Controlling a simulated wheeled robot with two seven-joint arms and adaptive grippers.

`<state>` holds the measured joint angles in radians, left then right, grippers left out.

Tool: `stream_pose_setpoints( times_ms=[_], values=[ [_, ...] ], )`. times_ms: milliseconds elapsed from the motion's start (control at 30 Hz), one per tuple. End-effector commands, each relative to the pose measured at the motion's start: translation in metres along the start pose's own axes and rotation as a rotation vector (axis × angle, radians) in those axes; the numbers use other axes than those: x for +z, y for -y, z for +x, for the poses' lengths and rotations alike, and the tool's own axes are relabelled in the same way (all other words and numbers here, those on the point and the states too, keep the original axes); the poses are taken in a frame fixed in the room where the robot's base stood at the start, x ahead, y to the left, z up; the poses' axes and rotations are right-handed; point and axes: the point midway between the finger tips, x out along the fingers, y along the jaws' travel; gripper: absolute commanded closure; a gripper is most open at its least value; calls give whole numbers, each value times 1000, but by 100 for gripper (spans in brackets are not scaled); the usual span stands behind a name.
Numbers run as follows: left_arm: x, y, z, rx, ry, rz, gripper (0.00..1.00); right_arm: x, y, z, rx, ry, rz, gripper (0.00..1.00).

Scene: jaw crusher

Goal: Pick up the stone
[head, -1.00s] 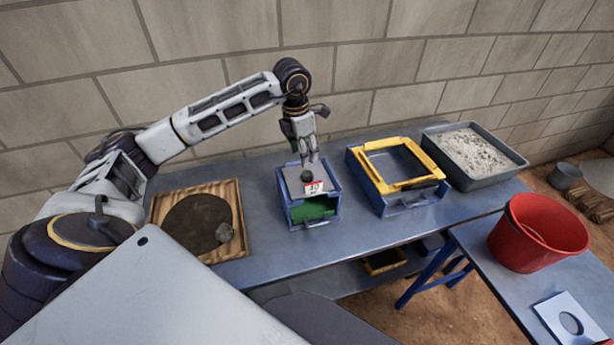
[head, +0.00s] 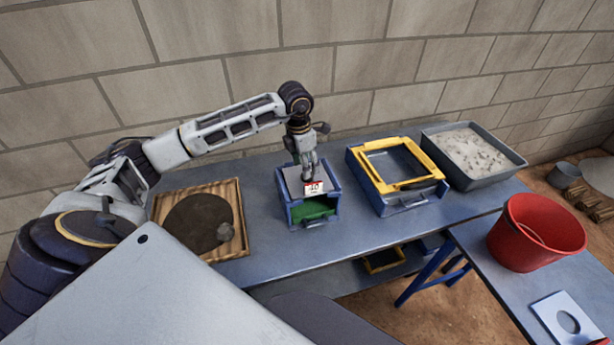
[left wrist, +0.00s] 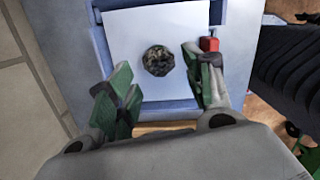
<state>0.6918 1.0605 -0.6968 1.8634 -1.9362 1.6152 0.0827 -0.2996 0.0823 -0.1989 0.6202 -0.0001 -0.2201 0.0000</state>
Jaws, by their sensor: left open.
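A dark, rough, round stone (left wrist: 158,61) shows in the left wrist view on the pale top plate (left wrist: 125,35) of the blue crusher box. The box (head: 291,215) stands mid-table in the head view, with a green inside and a red-and-white label on its front. My left gripper (head: 309,176) points down over this plate. It is open and empty, and in the left wrist view its fingers (left wrist: 160,75) lie on either side of the stone. In the head view the fingers hide the stone.
A yellow-framed box (head: 437,168) and a grey tray of gravel (head: 505,176) stand to the right. A red bucket (head: 520,240) stands on the nearer table. The blank wall is behind.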

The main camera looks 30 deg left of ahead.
Motion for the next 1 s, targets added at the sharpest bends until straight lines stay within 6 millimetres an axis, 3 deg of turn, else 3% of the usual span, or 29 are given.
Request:
stream_pose_setpoints(
  times_ms=[400,867,1000],
  values=[
    [0,-2,38,0,0,1,49,-2,6,-11,-6,-1,2,60],
    [0,-2,40,0,0,1,49,-1,3,-11,-3,0,0,60],
    [0,-2,40,0,0,1,63,-1,1,-11,-1,0,-1,60]
  ],
)
